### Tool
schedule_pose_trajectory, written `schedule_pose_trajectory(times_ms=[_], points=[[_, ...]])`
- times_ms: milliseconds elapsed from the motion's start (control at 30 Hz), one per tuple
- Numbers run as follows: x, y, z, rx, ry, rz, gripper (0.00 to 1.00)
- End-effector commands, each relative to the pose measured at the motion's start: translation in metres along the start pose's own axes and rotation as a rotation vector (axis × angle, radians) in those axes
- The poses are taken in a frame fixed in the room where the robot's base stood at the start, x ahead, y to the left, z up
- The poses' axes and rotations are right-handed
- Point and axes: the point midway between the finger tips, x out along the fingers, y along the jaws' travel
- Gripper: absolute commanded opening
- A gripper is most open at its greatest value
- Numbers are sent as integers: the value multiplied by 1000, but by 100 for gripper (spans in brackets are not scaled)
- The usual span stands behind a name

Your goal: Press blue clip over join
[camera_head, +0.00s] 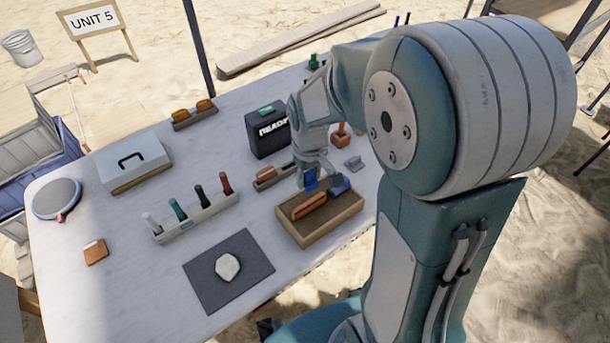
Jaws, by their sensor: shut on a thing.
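A shallow wooden tray (334,232) with a brown bed stands near the table's right side. A long terracotta-orange piece (309,206) lies in it; its join is too small to make out. My gripper (312,186) points down over the tray's back part, shut on a small blue clip (311,178). The clip is just behind the orange piece; I cannot tell whether they touch. A darker blue-grey piece (339,184) is beside it, at the tray's back right. My gripper's fingers are small and partly hidden.
A holder with several coloured bottles (195,222) stands left of the tray. A dark mat (205,290) bears a pale stone (227,267). A black box (267,135) and a small holder with orange pieces (270,178) are behind the tray. The table's front left is mostly clear.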

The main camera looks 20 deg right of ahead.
Motion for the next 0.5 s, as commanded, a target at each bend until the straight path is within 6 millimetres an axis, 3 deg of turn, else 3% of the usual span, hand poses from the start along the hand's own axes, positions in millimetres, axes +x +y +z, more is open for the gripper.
schedule_pose_trajectory(times_ms=[267,500], points=[[4,-4,-2,-1,-2,4,15],[23,-4,-2,-1,-3,3,15]])
